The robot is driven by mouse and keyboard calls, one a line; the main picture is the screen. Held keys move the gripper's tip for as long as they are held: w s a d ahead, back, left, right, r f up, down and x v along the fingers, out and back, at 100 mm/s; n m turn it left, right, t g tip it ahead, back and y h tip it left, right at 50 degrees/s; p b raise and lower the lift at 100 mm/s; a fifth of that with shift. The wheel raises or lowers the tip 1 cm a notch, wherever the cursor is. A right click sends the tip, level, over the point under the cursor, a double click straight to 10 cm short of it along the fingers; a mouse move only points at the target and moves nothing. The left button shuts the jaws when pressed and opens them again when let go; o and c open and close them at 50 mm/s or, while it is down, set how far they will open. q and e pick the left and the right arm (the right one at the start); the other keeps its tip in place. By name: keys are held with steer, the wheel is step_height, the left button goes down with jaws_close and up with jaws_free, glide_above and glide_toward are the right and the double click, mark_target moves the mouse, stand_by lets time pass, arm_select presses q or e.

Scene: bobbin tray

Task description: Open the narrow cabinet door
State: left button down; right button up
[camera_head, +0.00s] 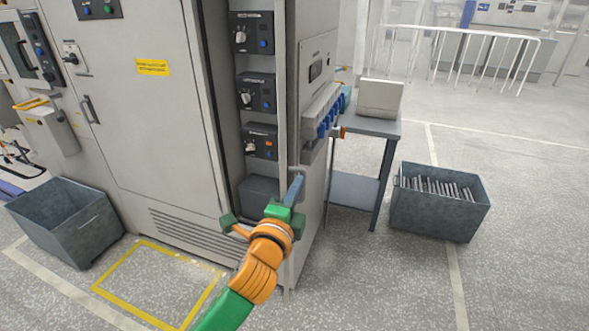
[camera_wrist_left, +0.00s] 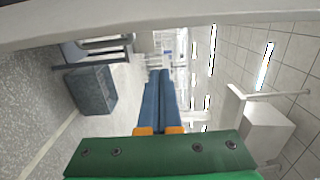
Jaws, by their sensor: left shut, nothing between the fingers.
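The tall grey cabinet (camera_head: 150,120) fills the left of the head view. Its narrow bay shows uncovered, with several black switch modules (camera_head: 251,32) inside. A narrow pale door panel (camera_head: 283,100) appears to stand swung out at the bay's right side, almost edge-on. My left gripper (camera_head: 295,188) is in front of the panel's lower part, its blue fingers together and empty. In the left wrist view the fingers (camera_wrist_left: 160,98) are also closed, with a pale slab (camera_wrist_left: 90,25) along the top. Contact with the panel cannot be told. My right gripper is not in view.
A grey side table (camera_head: 372,126) stands right of the cabinet, with a grey bin (camera_head: 440,208) beside it. Another bin (camera_head: 68,222) is at the left. Blue-knobbed fittings (camera_head: 325,118) stick out on the cabinet's right. The front right floor is clear.

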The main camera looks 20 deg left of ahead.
arm_select(q)
steer(key=w+a+p, duration=0.2)
steer(key=w+a, duration=0.1)
steer(key=w, duration=0.2)
steer(key=shift+w+a+p, duration=0.15)
steer(key=shift+w+p, duration=0.2)
steer(key=shift+w, duration=0.05)
steer(key=shift+f, duration=0.1)
